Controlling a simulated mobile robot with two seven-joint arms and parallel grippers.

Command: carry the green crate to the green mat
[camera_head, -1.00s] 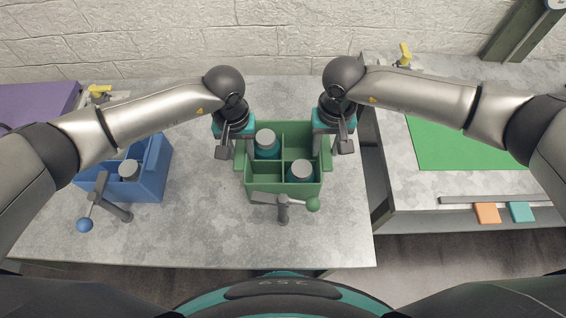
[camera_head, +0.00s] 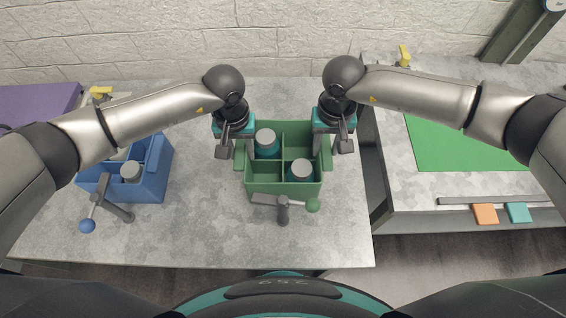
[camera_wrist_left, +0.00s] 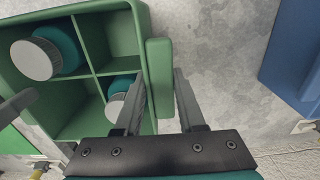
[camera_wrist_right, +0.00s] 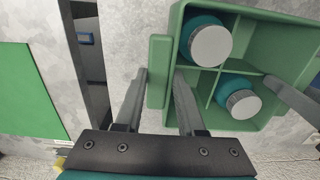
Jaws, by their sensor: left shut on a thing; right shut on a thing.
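My right gripper (camera_head: 328,155) is shut on the right handle, seen in the right wrist view (camera_wrist_right: 158,72). The green mat (camera_head: 465,143) lies on the right-hand table. The crate's underside is hidden, so I cannot tell whether it touches the table.
A blue crate (camera_head: 152,188) with bottles stands at left, with a blue-knobbed lever (camera_head: 110,207) before it. A green-knobbed lever (camera_head: 284,208) stands before the green crate. A gap (camera_head: 376,190) separates the two tables. Orange (camera_head: 485,213) and teal tabs (camera_head: 518,212) are on the right table's front.

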